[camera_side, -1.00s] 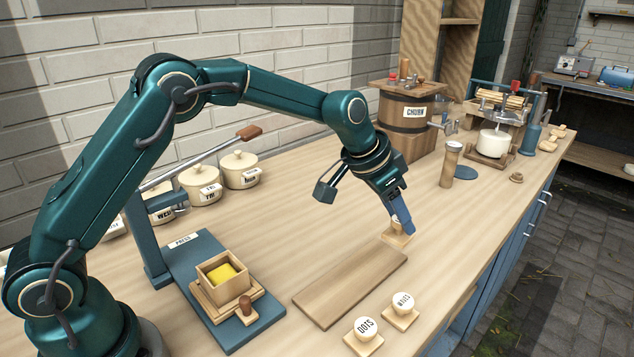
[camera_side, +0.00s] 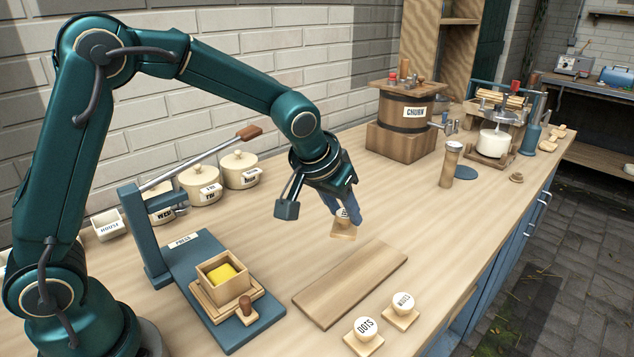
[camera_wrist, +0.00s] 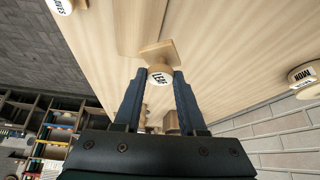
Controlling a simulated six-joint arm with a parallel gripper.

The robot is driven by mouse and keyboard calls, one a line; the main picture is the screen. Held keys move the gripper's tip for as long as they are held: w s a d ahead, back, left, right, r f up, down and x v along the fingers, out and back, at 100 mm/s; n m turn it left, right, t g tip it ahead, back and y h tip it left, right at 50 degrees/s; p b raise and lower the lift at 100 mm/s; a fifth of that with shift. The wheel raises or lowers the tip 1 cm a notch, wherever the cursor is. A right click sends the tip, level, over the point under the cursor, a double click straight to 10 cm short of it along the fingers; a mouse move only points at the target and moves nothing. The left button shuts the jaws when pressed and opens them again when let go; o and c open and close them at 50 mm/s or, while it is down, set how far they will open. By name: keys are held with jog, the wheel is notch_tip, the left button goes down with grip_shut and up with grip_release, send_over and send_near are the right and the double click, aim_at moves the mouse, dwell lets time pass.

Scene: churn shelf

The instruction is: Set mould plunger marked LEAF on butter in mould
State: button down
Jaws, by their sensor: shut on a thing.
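My gripper (camera_side: 344,206) is shut on the LEAF plunger (camera_side: 343,229), a pale wooden piece with a square plate below a round knob. The plunger hangs above the counter, behind the wooden board. In the wrist view the LEAF label on its knob (camera_wrist: 159,79) shows between my fingertips (camera_wrist: 158,82). The wooden mould (camera_side: 221,289) stands on the blue press base at the left, apart from my gripper. Yellow butter (camera_side: 222,274) lies inside it.
The press (camera_side: 143,235) has a post and a long lever beside the mould. Plungers marked DOTS (camera_side: 365,331) and another with a partly legible label (camera_side: 402,306) stand at the front. A flat wooden board (camera_side: 350,284) lies bare between. Lidded pots (camera_side: 200,183) line the wall.

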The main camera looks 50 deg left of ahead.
jog(key=s+a+r+n+g+y, duration=0.25)
jog(key=s+n, duration=0.35)
jog(key=s, duration=0.4)
jog(key=s+a+r+n+g+y, duration=0.15)
jog(key=s+a+n, duration=0.3)
jog(key=s, duration=0.55)
jog(key=shift+n+t+y, duration=0.3)
jog(key=shift+n+t, duration=0.1)
jog(key=shift+n, duration=0.05)
jog(key=shift+w+f, duration=0.2)
jog(key=shift+f, duration=1.8)
jog(key=shift+f, duration=0.9)
jog(key=shift+c, duration=2)
grip_release()
jog(key=c, duration=0.4)
jog(key=shift+o, duration=0.2)
jog(key=shift+d+r, duration=0.1)
jog(key=shift+r, duration=0.1)
jog(key=v, duration=0.9)
jog(key=shift+r, duration=0.2)
